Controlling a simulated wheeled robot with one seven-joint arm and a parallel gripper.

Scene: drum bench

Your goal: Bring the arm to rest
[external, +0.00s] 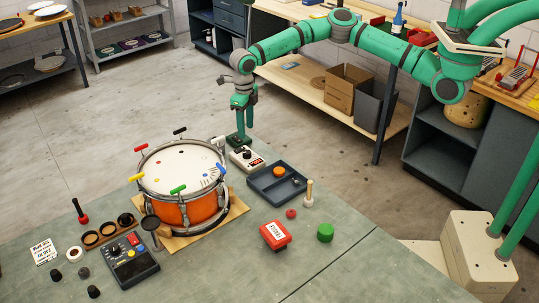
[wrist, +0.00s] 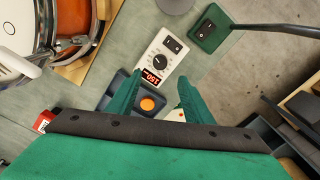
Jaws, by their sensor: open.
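My gripper (external: 239,101) hangs from my green arm above the far edge of the bench, behind the drum (external: 183,190). In the wrist view my gripper (wrist: 160,74) has its two green fingers spread apart with nothing held between them. Below the fingers are a white device with a dial and lit display (wrist: 160,57) and a dark divided tray (wrist: 112,90) holding an orange round piece (wrist: 147,104). The fingers look apart from these things, though the exact height is hard to tell.
A green base with a dark switch (wrist: 208,30) and a stem stands by the white device, close to my gripper. The bench's front right is clear.

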